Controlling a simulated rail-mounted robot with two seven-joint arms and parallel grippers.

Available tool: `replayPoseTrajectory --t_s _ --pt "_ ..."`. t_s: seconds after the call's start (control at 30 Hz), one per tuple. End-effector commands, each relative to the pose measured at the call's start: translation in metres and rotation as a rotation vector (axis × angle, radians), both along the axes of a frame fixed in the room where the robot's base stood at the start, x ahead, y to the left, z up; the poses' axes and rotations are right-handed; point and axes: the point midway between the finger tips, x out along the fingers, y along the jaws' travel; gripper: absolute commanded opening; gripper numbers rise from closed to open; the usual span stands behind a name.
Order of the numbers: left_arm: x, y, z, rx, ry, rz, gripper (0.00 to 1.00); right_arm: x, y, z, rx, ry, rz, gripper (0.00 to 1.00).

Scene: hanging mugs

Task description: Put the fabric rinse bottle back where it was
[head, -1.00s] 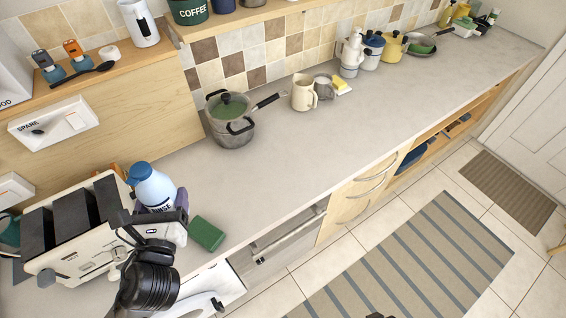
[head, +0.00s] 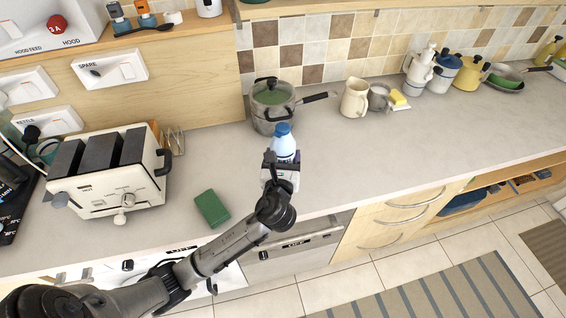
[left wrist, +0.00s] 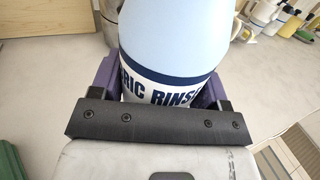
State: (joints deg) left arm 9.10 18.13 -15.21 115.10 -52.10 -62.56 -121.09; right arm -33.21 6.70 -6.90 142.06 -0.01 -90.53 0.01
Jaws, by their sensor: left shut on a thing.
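The fabric rinse bottle (head: 284,142) is light blue and white with a blue cap. My right gripper is not in view.
A green sponge block (head: 212,209) and a white toaster (head: 108,178) are to the left. A cream jug (head: 355,98) is right of the pot. The counter (head: 375,150) right of the bottle is clear.

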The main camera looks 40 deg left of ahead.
Motion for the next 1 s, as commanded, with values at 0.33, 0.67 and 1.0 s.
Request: replayPoseTrajectory --t_s 0.33,0.67,1.0 --pt "0.000 0.006 -0.007 0.003 0.003 0.031 0.26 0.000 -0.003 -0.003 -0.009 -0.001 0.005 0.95" --pt "-0.001 0.006 -0.005 0.003 0.004 0.029 0.26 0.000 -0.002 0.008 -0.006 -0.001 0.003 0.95" --pt "-0.001 0.005 -0.037 0.003 0.005 0.029 0.26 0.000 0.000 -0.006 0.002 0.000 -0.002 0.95"
